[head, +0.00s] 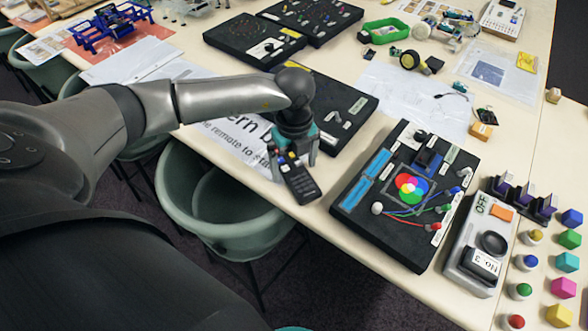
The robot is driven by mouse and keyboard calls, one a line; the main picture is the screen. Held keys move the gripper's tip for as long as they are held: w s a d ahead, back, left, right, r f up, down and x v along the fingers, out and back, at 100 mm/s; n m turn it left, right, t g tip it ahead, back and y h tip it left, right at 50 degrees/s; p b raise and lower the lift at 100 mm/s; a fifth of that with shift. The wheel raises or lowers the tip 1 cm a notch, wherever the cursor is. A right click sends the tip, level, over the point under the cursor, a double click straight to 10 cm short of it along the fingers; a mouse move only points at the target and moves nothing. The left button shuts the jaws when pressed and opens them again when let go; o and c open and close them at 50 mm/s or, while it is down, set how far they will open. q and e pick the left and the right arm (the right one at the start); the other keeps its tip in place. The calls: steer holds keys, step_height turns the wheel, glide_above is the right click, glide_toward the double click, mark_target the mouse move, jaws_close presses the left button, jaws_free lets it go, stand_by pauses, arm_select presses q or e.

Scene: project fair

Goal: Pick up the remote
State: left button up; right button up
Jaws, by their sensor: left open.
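The remote (302,188) is a slim dark handset with several coloured spots near its upper end. It lies at the front edge of the table, on or beside a white printed sheet. My left gripper (293,164) comes down over the upper end of the remote, with one finger to each side of it. The fingers are apart and the gripper is open. Part of the remote's upper end is hidden by the gripper, and I cannot tell whether the fingers touch it.
A black board with coloured discs and wires (375,225) lies right of the remote. Another black board (352,96) lies just behind the gripper. A grey box marked OFF (463,262) stands farther right. A green tub chair (215,240) stands below the table edge.

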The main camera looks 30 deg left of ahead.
arm_select(q)
steer(key=shift+f, duration=0.1)
steer(key=c, duration=1.5)
